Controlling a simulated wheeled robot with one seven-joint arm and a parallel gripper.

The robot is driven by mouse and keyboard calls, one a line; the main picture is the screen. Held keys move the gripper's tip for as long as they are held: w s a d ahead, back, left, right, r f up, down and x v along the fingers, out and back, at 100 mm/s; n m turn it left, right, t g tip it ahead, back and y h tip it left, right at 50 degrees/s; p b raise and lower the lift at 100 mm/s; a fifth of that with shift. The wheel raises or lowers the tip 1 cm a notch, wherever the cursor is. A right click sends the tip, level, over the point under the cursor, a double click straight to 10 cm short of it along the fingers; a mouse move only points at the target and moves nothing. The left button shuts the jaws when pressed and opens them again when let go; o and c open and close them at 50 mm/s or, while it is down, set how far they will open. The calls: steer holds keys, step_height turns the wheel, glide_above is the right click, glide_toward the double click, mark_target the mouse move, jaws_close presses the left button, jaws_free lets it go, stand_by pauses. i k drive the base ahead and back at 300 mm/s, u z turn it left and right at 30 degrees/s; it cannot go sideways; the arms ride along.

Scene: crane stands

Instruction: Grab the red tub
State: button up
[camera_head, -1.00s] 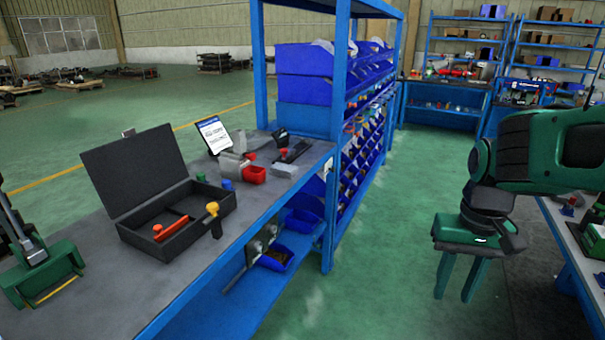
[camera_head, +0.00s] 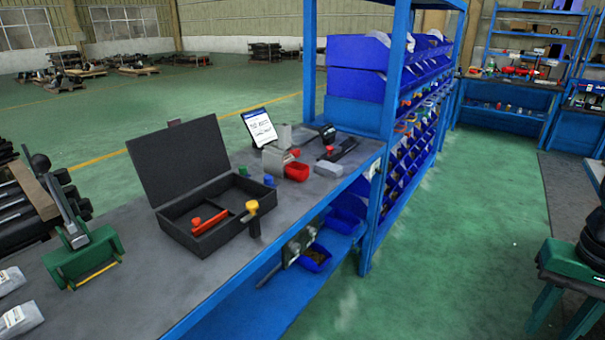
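The red tub (camera_head: 297,171) is a small open bin on the grey workbench, near its far right part. It stands beside a light grey block-shaped object (camera_head: 278,155) and in front of a black tool. My gripper (camera_head: 558,322) is at the lower right edge of the view, partly cut off, with green fingers pointing down. A gap shows between the fingers, and nothing is seen in it. It is over the green floor, well to the right of the bench and apart from the tub.
An open black case (camera_head: 190,235) with a red-orange tool stands left of the tub. A yellow-topped tool (camera_head: 253,218), blue and green caps and a tilted tablet (camera_head: 259,128) are close by. Blue shelving with bins (camera_head: 357,70) rises behind right. The green floor aisle (camera_head: 470,215) is clear.

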mark_target(297, 172)
steer(key=i, duration=0.95)
steer(key=u, duration=0.1)
